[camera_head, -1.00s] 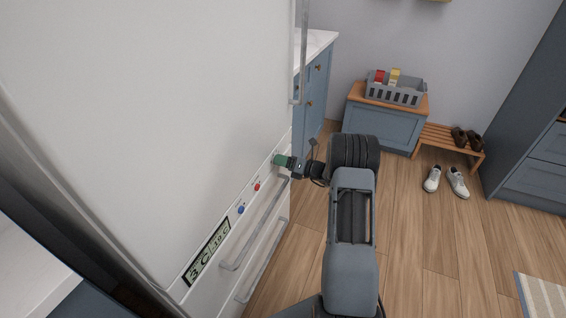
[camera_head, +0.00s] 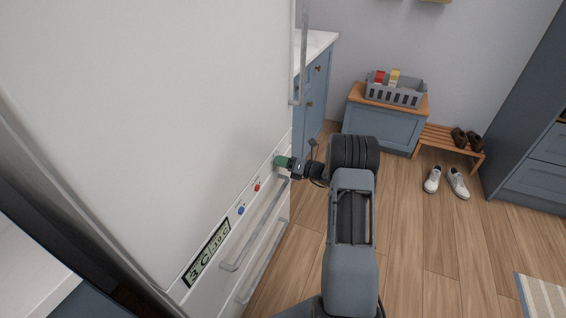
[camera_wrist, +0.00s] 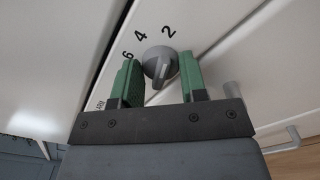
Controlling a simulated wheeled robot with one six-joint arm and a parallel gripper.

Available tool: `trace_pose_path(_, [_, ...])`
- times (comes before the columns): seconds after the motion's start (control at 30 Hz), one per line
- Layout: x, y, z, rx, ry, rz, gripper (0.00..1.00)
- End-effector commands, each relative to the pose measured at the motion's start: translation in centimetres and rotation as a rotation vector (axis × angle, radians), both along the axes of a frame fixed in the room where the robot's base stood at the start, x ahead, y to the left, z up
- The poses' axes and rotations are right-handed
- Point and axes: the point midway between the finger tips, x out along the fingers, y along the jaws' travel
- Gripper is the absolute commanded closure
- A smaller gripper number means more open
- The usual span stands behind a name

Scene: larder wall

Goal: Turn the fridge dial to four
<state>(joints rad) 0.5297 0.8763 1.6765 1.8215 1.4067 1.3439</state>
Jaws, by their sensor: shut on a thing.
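The fridge dial (camera_wrist: 158,64) is a round grey knob with a raised grip ridge on the white fridge panel. The printed numbers 2, 4 and 6 run around its upper side in the wrist view. I cannot tell for sure which number its pointer marks. My gripper (camera_wrist: 160,80) has green fingers, one on each side of the dial, and is shut on it. In the head view my gripper (camera_head: 283,162) is at the right end of the fridge's control strip and hides the dial.
A red button (camera_head: 257,188), a blue button (camera_head: 241,210) and a display (camera_head: 207,252) sit along the same strip. Drawer handles (camera_head: 262,228) stick out just below. A long door handle (camera_head: 299,60) is above.

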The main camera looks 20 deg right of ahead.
Motion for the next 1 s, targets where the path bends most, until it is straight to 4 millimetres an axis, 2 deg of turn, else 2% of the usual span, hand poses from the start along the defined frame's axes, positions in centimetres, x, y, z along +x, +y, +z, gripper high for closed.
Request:
trace_pose_path(0.27, [-0.02, -0.01, -0.09, -0.093, -0.085, 0.000, 0.84])
trace_pose_path(1.0, [-0.09, 0.09, -0.06, -0.498, -0.458, -0.001, 0.84])
